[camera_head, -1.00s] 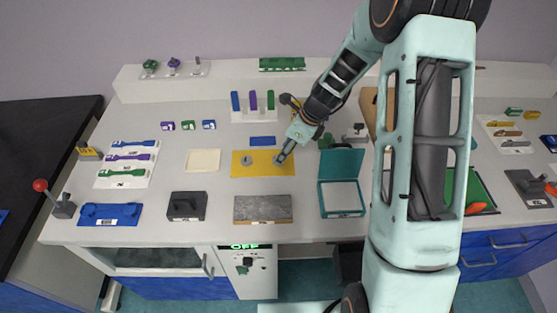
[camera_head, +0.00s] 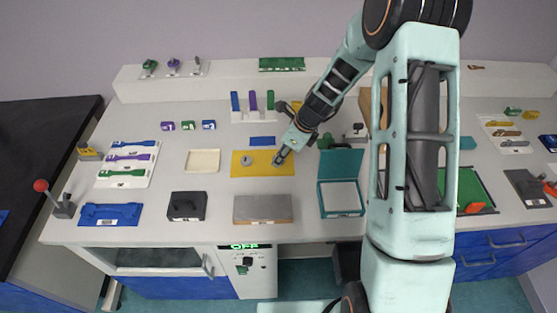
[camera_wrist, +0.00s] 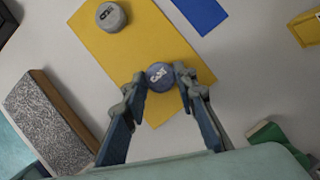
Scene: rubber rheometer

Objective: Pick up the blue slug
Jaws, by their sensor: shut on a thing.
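The blue slug (camera_wrist: 160,76) is a short round disc with white marking on top, at the yellow mat (camera_wrist: 150,45). My gripper (camera_wrist: 162,80) has its two fingertips on either side of the slug, closed against it. In the head view my gripper (camera_head: 279,159) is over the right part of the yellow mat (camera_head: 251,170), and the slug there is mostly hidden by the fingers. I cannot tell whether the slug is lifted off the mat. A grey slug (camera_wrist: 111,17) with dark marking stands on the mat apart from the gripper; it also shows in the head view (camera_head: 247,160).
A blue strip (camera_head: 262,141) lies behind the mat. A grey slab (camera_head: 263,209) lies in front of it. An open teal case (camera_head: 341,196) is to the right, a cream tray (camera_head: 203,161) to the left. Green, purple and blue bars (camera_head: 253,100) stand behind.

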